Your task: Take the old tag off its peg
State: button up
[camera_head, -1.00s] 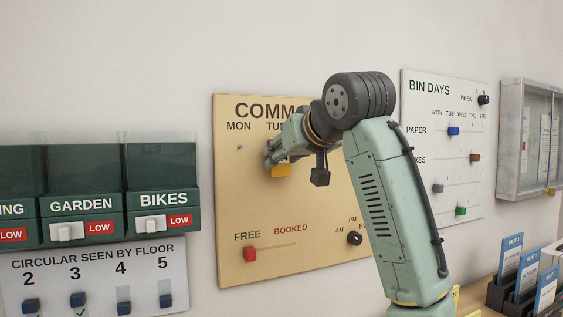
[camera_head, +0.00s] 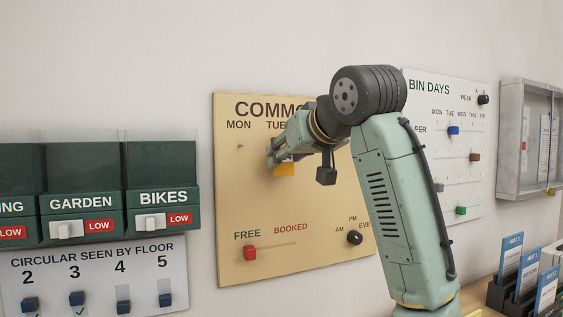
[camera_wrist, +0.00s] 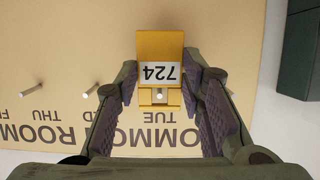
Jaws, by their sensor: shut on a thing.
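The old tag is a yellow piece with a white label reading 724 (camera_wrist: 160,45). It is in front of the tan board (camera_head: 228,200), below TUE, and also shows in the head view (camera_head: 284,170). My gripper (camera_wrist: 161,88) is shut on the tag, with one finger on each side of it. A pale peg end (camera_wrist: 159,96) shows at the tag's lower part in the wrist view. I cannot tell whether the peg still passes through the tag. In the head view my gripper (camera_head: 279,157) partly covers the tag.
Bare pegs stick out of the board: one under MON (camera_head: 240,147), others beside the tag in the wrist view (camera_wrist: 87,92). A red slider (camera_head: 250,253) and a black knob (camera_head: 354,237) sit low on the board. The BIN DAYS board (camera_head: 465,190) is to the right.

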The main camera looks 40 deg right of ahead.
jog(key=shift+s+a, duration=0.15)
jog(key=shift+s, duration=0.45)
jog(key=shift+s, duration=0.1)
jog(key=s+a+b, duration=0.1)
jog(key=s, duration=0.5)
jog(key=shift+s+a+b, duration=0.35)
jog(key=shift+b, duration=0.05)
jog(key=shift+f, duration=0.1)
